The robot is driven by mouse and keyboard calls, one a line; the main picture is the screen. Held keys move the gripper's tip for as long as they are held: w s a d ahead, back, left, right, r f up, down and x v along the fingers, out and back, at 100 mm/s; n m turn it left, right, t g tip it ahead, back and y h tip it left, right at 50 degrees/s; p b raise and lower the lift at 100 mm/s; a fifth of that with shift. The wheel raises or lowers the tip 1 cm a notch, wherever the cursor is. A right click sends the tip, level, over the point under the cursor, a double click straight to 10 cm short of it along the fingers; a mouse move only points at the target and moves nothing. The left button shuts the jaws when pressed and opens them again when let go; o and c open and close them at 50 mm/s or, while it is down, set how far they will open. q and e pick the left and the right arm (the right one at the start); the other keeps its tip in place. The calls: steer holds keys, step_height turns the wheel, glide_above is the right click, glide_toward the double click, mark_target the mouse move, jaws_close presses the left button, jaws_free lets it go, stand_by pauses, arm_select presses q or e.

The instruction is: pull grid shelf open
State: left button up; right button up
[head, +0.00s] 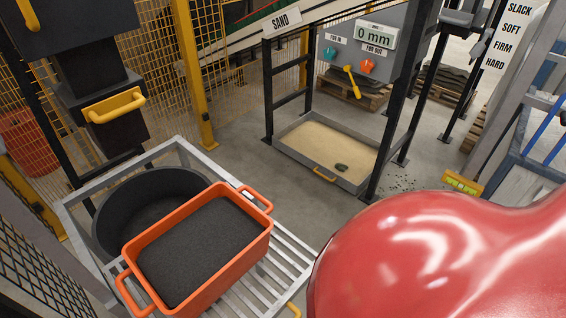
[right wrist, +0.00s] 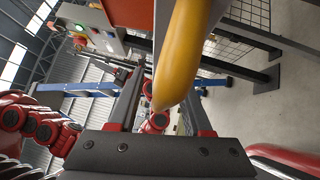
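The grid shelf (head: 283,276) is a pale metal slatted rack at the lower left of the head view. My left gripper is not in view.
My glossy red arm covers the lower right of the head view. Behind the shelf, a sand tray (head: 362,182) lies under a black frame. A dark box with a yellow handle (head: 114,105) hangs at the left. Bare floor shows between shelf and tray.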

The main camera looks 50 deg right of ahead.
steer(key=b+v, duration=0.4)
steer(key=v, duration=1.3)
steer(key=shift+s+d+b, duration=0.15)
steer(key=shift+b, duration=0.25)
steer(key=shift+r, duration=0.15)
